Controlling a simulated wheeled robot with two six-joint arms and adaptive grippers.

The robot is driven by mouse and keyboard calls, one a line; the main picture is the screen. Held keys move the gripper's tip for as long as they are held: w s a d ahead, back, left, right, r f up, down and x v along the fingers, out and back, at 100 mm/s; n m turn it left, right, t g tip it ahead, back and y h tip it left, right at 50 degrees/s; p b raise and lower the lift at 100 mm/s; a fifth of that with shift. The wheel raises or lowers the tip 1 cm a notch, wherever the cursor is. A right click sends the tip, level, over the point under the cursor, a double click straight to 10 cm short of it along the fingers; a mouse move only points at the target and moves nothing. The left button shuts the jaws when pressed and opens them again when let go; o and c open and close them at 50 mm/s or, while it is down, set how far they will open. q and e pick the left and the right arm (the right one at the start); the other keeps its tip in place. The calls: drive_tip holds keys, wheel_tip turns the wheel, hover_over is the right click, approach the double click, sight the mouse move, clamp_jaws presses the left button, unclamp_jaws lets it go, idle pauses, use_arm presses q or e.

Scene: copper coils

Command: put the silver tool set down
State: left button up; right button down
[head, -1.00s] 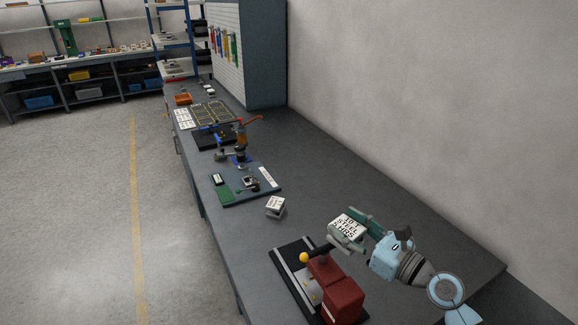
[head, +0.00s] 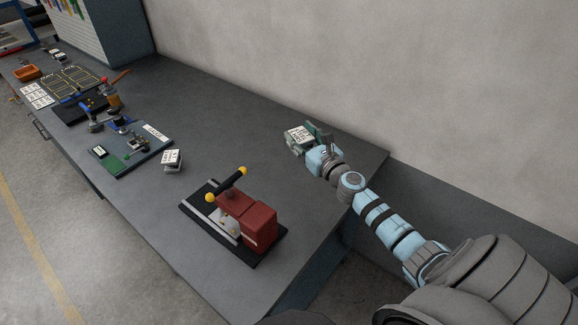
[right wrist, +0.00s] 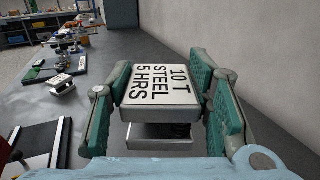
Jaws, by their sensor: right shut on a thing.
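The silver tool set (head: 299,134) is a small block with a white top label; in the right wrist view (right wrist: 160,90) the label reads "10 T STEEL 5 HRS". My right gripper (head: 305,139) is shut on it, with a green-padded finger on each side. It is over the back right part of the bench, near the wall. The label faces up. A lower silver plate (right wrist: 158,135) shows under the labelled block. I cannot tell whether the set touches the bench. My left gripper is not in view.
A red press with a black handle (head: 245,218) stands on a dark base at the front of the bench. A similar labelled block (head: 172,159) sits beside a blue-grey mat (head: 150,160). The bench (head: 230,135) between that block and the wall is clear.

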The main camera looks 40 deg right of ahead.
wheel_tip(320, 180, down, 14)
drive_tip(key=b, duration=1.1)
drive_tip(key=shift+w+r, duration=0.15)
drive_tip(key=shift+r, duration=0.05)
wheel_tip(320, 180, down, 4)
drive_tip(key=b, duration=0.4)
drive_tip(key=shift+r, duration=0.3)
drive_tip(key=c, duration=1.1)
unclamp_jaws()
drive_tip(key=shift+o, duration=1.4)
